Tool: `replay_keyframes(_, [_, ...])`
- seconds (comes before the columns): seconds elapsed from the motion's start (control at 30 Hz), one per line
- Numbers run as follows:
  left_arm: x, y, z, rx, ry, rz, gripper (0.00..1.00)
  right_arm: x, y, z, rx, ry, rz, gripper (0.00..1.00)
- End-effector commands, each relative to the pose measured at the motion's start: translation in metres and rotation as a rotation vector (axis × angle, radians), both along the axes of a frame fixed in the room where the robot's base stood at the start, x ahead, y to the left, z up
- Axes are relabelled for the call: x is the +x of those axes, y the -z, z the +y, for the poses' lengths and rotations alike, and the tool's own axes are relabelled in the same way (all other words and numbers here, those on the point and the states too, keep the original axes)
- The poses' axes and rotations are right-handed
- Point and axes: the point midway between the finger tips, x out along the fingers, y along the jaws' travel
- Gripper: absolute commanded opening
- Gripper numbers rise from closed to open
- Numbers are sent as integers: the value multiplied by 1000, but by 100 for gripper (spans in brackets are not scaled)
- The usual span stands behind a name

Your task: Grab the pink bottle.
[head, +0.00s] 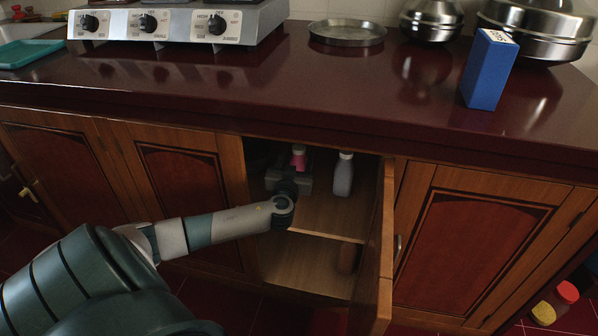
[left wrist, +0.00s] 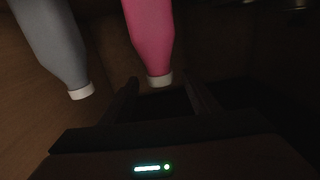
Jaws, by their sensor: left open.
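The pink bottle (head: 298,158) stands inside the open cupboard under the counter, partly hidden behind my left gripper (head: 290,182). In the left wrist view the pink bottle (left wrist: 149,35) appears upside down with its white end pointing down. My left gripper (left wrist: 163,95) is open, with one dark finger on either side of that white end. I cannot tell whether the fingers touch the bottle. My right gripper is not in view.
A grey bottle (head: 343,175) stands right of the pink one on the wooden shelf (head: 325,217); it also shows in the left wrist view (left wrist: 52,42). The open cupboard door (head: 380,240) bounds the right side. The counter (head: 270,90) overhangs above, with a blue box (head: 489,70).

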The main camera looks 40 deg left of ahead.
Motion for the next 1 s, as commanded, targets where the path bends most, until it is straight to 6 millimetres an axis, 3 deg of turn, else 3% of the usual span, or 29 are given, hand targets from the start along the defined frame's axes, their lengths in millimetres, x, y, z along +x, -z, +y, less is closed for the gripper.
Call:
replay_keyframes(0.3, [26,-1,17,1,-1,0,56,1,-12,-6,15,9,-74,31])
replay_keyframes(0.87, [29,-1,19,0,0,0,56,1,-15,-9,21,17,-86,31])
replay_keyframes(1.0, [29,-1,19,0,0,0,22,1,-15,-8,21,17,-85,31])
